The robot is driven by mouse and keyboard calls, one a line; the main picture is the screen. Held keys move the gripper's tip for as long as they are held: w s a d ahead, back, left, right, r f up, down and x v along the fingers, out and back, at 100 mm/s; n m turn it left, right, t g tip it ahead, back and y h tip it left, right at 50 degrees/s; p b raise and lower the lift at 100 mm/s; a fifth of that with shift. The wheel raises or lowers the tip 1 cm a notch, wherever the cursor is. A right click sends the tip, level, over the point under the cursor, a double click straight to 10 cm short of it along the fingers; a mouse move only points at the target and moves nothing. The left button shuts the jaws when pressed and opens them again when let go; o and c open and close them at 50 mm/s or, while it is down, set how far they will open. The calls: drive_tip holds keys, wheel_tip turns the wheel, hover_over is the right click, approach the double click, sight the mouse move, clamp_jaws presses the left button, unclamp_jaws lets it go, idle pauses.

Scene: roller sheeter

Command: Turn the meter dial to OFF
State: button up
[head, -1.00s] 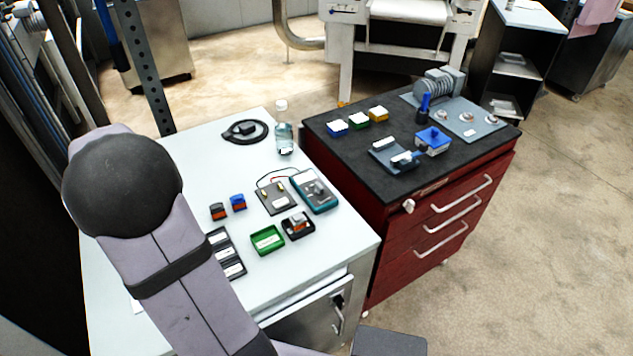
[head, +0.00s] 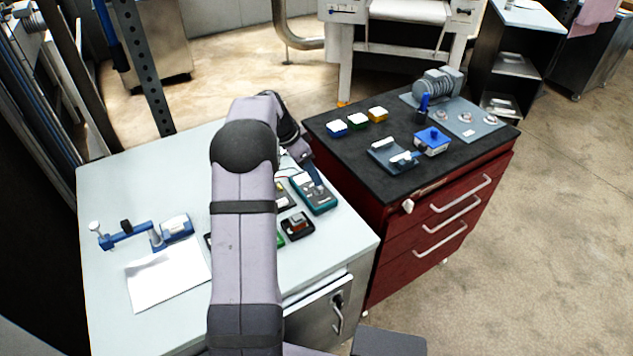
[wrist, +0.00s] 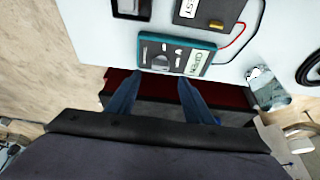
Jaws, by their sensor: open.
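The teal meter (head: 317,197) lies on the white table near its right edge. In the wrist view the meter (wrist: 150,48) lies just beyond my fingertips, with a pale screen (wrist: 197,62) that seems to read OPEN. Its dial (wrist: 160,60) is small and dark; I cannot read its setting. My gripper (wrist: 159,82) is open and empty, its two blue fingers apart at the meter's near edge. In the head view my gripper (head: 314,178) hangs over the upper part of the meter and hides some of it. I cannot tell whether it touches.
A dark board (wrist: 208,12) with red and black leads is beside the meter. A small dark tray (head: 298,228) sits in front. A clear bottle (wrist: 266,88) stands close to my right finger in the wrist view. The dark-topped red cabinet (head: 340,150) adjoins the table.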

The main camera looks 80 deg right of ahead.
sight(317, 192)
drive_tip(key=shift+p+x, duration=1.25)
drive_tip(key=shift+x, duration=2.1)
drive_tip(key=c, duration=1)
